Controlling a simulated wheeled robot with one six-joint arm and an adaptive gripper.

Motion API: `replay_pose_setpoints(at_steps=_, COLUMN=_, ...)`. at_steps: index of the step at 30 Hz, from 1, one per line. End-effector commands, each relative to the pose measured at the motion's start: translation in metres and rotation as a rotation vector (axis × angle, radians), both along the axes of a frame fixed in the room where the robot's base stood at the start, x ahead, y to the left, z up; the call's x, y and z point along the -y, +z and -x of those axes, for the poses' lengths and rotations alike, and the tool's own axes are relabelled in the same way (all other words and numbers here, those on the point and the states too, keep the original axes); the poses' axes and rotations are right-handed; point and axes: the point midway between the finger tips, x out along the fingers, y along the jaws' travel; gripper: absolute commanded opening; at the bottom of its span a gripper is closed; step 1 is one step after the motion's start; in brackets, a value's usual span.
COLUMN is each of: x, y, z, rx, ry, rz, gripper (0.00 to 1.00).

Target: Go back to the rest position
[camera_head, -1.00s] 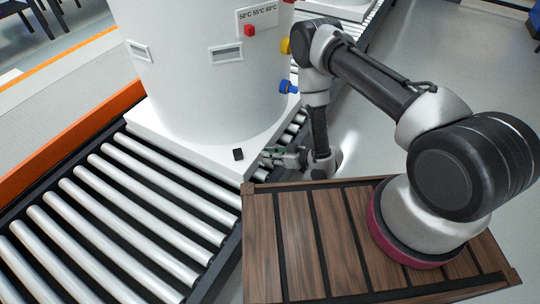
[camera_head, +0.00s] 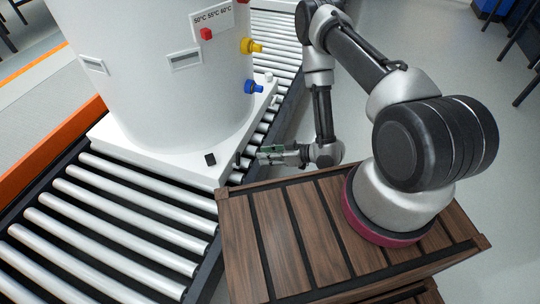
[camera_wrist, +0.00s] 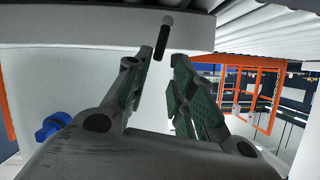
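My gripper (camera_head: 262,154) is at the right side of the tank's white base, low beside the rollers, in the head view. In the wrist view its two green-padded fingers (camera_wrist: 167,62) stand apart with an empty gap between them. A black peg with a grey end (camera_wrist: 162,36) shows just beyond the fingertips, apart from them as far as I can tell. In the head view a dark peg (camera_head: 238,158) stands at the base edge left of the fingers. My arm is bent, its forearm hanging down to the gripper.
The large white tank (camera_head: 150,90) stands close on the left, with a red knob (camera_head: 206,34), a yellow valve (camera_head: 251,46) and a blue valve (camera_head: 253,87). The roller conveyor (camera_head: 110,215) runs beneath it. Open grey floor (camera_head: 440,60) lies to the right.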

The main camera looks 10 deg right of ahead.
Motion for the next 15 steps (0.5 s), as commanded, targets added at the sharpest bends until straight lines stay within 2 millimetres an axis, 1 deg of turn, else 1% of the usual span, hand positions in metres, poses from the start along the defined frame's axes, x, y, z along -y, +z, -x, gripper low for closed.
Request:
replay_pose_setpoints(at_steps=2, x=0.0079, y=0.0029, z=0.0032, rx=0.000, ry=-0.003, rz=0.001, gripper=0.25)
replay_pose_setpoints(at_steps=6, x=0.0130, y=0.0055, z=0.0070, rx=-0.001, ry=-0.001, rz=0.001, gripper=0.25)
replay_pose_setpoints(at_steps=15, x=0.0133, y=0.0059, z=0.0074, rx=0.000, ry=0.001, rz=0.001, gripper=0.25)
